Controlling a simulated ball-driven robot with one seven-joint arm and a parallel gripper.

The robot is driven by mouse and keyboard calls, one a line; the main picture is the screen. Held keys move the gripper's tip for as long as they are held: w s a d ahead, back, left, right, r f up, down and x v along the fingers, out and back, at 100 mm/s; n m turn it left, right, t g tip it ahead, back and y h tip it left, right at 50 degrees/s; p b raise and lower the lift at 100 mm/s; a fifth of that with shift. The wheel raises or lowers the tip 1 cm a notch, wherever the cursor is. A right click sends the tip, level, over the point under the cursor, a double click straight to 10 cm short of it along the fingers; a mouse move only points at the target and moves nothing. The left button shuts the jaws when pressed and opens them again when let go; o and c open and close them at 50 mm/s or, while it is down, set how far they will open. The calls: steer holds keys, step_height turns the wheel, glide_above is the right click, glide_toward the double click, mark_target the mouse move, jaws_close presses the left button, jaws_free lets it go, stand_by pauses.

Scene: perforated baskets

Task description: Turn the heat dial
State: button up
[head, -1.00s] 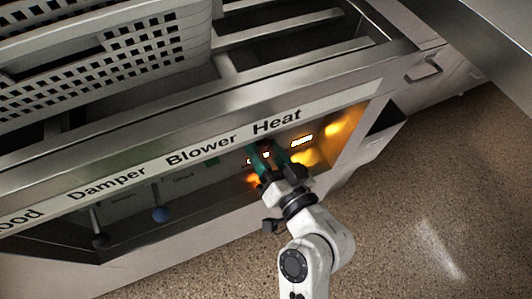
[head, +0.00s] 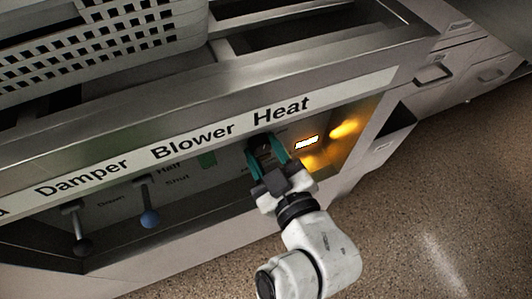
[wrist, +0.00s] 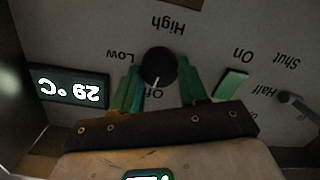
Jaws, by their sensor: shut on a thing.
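The heat dial (wrist: 158,66) is a round black knob on the panel, upside down in the wrist view. Its white mark points toward the "Off" label, with "Low" and "High" printed around it. My gripper (wrist: 160,76) has its green fingers on both sides of the dial and is shut on it. In the head view my gripper (head: 267,147) reaches into the recess under the "Heat" label, and its fingers largely hide the dial (head: 262,141). A lit display (wrist: 70,91) beside the dial reads 29 °C; it also glows in the head view (head: 306,142).
A green switch (wrist: 231,84) sits beside the dial under "On". The blue-knobbed blower lever (head: 150,218) and dark-knobbed damper lever (head: 81,246) hang to the left. A perforated basket (head: 120,40) stands above on the counter. Speckled floor (head: 440,190) is open at right.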

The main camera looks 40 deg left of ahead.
steer(key=shift+n+b, duration=0.35)
steer(key=shift+n, duration=0.55)
steer(key=shift+t, duration=0.3)
steer(key=o, duration=1.1)
steer(key=shift+c, duration=0.2)
steer(key=shift+s, duration=0.1)
steer(key=p+v, duration=0.1)
steer(key=v, duration=0.9)
steer(key=shift+d+p, duration=0.35)
steer(key=shift+r, duration=0.1)
